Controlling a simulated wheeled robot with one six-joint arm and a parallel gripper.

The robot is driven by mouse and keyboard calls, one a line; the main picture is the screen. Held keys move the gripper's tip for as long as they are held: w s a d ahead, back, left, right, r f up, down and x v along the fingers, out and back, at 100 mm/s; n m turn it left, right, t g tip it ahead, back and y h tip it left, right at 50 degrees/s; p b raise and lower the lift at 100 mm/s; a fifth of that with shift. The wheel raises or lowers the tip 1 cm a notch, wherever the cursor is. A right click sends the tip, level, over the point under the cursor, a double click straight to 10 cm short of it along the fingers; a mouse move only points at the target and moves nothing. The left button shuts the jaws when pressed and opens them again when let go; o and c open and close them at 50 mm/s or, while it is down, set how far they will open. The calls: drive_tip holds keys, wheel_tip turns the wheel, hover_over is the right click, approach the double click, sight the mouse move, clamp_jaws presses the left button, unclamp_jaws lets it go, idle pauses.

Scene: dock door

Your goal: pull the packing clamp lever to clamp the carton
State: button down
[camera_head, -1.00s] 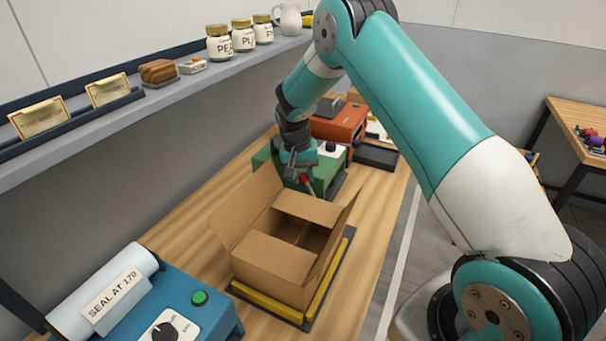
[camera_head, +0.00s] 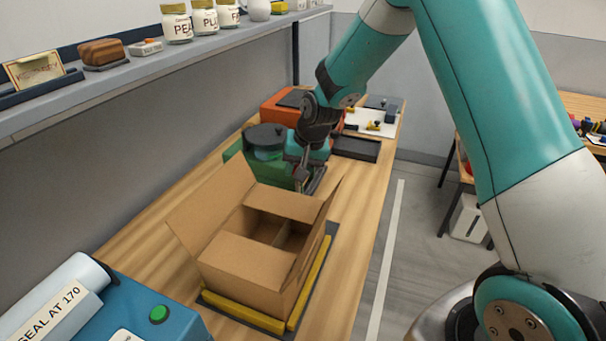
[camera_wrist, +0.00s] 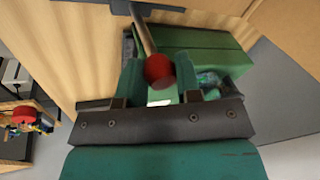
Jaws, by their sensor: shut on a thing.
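The lever has a wooden-coloured shaft (camera_wrist: 143,35) and a red ball knob (camera_wrist: 159,70) in the wrist view. My gripper (camera_wrist: 159,84) is shut on the lever at its knob, with one finger on each side. In the head view my gripper (camera_head: 307,182) is just beyond the carton, and the knob is hidden there. The open brown carton (camera_head: 245,263) stands with flaps up on a dark mat with yellow rails (camera_head: 245,313). Whether anything presses on the carton is not visible.
A green machine (camera_head: 238,150) stands behind the carton, with an orange machine (camera_head: 283,110) beyond. A blue sealer (camera_head: 165,300) is at the front left. A shelf with jars (camera_head: 178,25) runs along the wall. Open floor (camera_head: 425,225) lies to the right.

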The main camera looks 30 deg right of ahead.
drive_tip(key=shift+s+d+f+t+y+b, duration=0.2)
drive_tip(key=shift+s+d+t+y+b, duration=0.1)
drive_tip(key=shift+s+d, duration=0.1)
drive_tip(key=shift+s+d+f+b, duration=0.2)
drive_tip(key=shift+s+d+b, duration=0.15)
drive_tip(key=shift+s+d, duration=0.4)
drive_tip(key=shift+s+d+f+b, duration=0.15)
drive_tip(key=shift+s+d+b, duration=0.2)
drive_tip(key=shift+s+d, duration=0.35)
drive_tip(key=shift+a, duration=0.1)
drive_tip(key=c, duration=0.8)
unclamp_jaws()
drive_tip(key=b+v, duration=0.1)
drive_tip(key=v, duration=1.6)
drive_tip(key=shift+r+b, duration=0.25)
drive_tip(key=shift+b, duration=0.15)
